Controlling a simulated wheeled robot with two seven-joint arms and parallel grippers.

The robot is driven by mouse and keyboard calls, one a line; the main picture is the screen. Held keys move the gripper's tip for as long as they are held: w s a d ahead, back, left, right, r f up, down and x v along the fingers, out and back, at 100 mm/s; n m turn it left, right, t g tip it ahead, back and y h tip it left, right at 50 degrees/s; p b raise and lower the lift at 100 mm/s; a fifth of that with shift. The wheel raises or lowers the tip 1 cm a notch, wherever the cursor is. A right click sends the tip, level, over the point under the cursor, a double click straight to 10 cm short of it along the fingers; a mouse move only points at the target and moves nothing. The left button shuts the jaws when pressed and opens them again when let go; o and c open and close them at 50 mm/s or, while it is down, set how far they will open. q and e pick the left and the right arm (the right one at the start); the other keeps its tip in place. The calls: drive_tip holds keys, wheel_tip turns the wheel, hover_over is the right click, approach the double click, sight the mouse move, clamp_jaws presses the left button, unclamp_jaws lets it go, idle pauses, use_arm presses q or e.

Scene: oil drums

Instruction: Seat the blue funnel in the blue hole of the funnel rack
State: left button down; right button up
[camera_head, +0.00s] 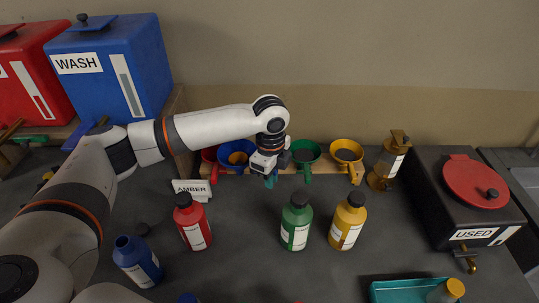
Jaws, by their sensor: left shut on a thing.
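The blue funnel (228,150) is at the wooden funnel rack (212,173), between the red funnel (208,154) and the green funnel (306,150). Its bowl looks roughly upright, with an orange-brown patch inside. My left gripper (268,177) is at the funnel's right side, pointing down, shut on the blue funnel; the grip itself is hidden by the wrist. I cannot tell whether the funnel sits in the hole or just above it; the blue hole is hidden. My right gripper is not in view.
A yellow funnel (347,146) is at the rack's right end. Red (193,223), green (296,222), yellow (348,221) and blue (137,262) bottles stand in front. An AMBER sign (191,188) is close left. A brass lantern-like can (388,160) and black USED box (455,200) stand right.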

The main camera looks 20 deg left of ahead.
use_arm(q)
drive_tip(key=w+a+f+m+b, duration=0.2)
drive_tip(key=w+f+m+b, duration=0.1)
drive_tip(key=m, duration=0.6)
drive_tip(key=shift+w+a+f, duration=0.3)
drive_tip(key=shift+w+f, duration=0.45)
drive_tip(key=shift+w, duration=0.15)
drive_tip(key=shift+s+p, duration=0.1)
drive_tip(key=shift+p, duration=0.2)
drive_tip(key=shift+f, duration=0.1)
idle(0.5)
drive_tip(key=shift+f+p, duration=0.15)
drive_tip(key=shift+p, duration=0.25)
drive_tip(key=shift+f, duration=0.55)
idle(0.9)
drive_tip(key=shift+f+p, duration=0.35)
drive_tip(key=shift+f, duration=0.85)
idle(1.2)
